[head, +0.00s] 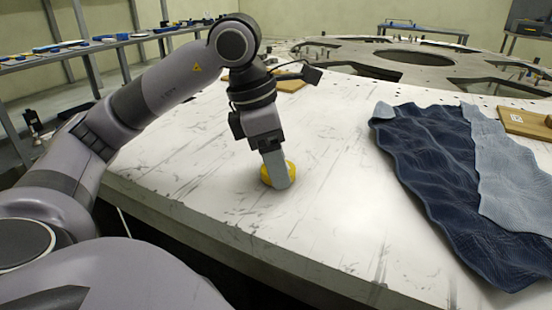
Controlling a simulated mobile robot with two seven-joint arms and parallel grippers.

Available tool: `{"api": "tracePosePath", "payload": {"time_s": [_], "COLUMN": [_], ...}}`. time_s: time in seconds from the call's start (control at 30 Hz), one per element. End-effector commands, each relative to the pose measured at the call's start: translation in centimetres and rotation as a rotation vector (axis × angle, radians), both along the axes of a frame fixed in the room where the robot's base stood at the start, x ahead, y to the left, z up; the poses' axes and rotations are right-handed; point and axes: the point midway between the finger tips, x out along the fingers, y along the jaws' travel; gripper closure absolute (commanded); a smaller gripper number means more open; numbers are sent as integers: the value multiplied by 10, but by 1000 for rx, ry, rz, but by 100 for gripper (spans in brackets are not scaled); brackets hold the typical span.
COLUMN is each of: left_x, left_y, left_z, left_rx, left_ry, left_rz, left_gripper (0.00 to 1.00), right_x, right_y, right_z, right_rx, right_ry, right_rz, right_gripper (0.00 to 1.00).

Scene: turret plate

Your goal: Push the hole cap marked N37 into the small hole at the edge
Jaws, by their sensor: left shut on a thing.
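A round yellow cap (291,173) is at the near edge area of the white, scuffed plate (215,205). My left gripper (277,178) reaches down from above and is shut on the cap, with its grey fingers covering the cap's middle. No marking such as N37 can be read on it. The cap looks low, at or just above the plate surface; I cannot tell whether it touches. No small hole shows around the cap; any hole beneath it is hidden. My right gripper is not in view.
A dark blue and light blue quilted cloth (430,165) covers the plate at right. A wooden block (525,123) lies beyond it, and another (291,85) lies behind my arm. A large ring structure (400,62) with openings stands behind. Shelves (70,48) with parts line the left.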

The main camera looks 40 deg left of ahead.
Motion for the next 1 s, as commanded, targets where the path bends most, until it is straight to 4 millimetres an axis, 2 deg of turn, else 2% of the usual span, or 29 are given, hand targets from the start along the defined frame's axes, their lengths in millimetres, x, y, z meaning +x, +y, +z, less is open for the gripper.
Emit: {"api": "tracePosePath", "payload": {"time_s": [0.3, 0.33, 0.4, 0.73, 1.0], "left_x": [0, 0, 0, 0, -8], "left_y": [0, 0, 0, 0, 6], "left_z": [-4, -4, -4, -4, 37], "left_rx": [0, 0, 0, 0, -1], "left_ry": [0, -1, 0, 0, -4], "left_rz": [0, 0, 0, 0, 0], "left_gripper": [70, 34, 11, 11, 11], "right_x": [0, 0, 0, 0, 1], "right_y": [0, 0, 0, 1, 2], "right_z": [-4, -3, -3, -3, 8], "right_rx": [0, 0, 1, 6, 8], "right_ry": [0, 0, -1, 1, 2], "right_rz": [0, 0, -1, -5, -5], "right_gripper": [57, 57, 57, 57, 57]}}
